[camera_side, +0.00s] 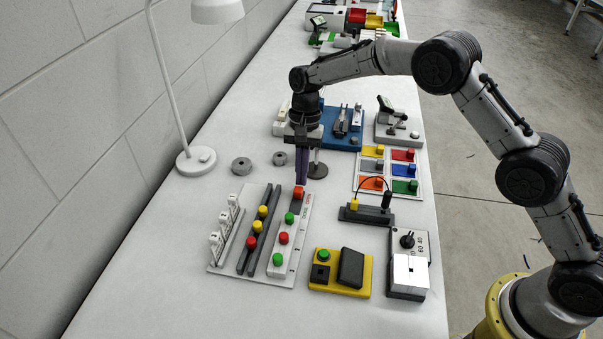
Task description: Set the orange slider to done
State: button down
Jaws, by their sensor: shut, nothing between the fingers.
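Yellow and red knobs (262,212) sit on dark rails to the left. Green and red buttons (284,238) lie nearer on the same strip. A black terminal block (366,214) and coloured tile panel (416,193) stand right. A lamp (196,160) stands left.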

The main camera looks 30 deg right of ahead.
jog(key=shift+s+a, duration=0.1)
jog(key=s+a, duration=0.3)
jog(key=shift+s+a, duration=0.1)
dwell(0.4)
jog(key=w+d, duration=0.3)
jog(key=shift+w+d+r, duration=0.1)
jog(key=shift+w, duration=0.05)
jog(key=v, duration=0.9)
jog(key=shift+r, duration=0.45)
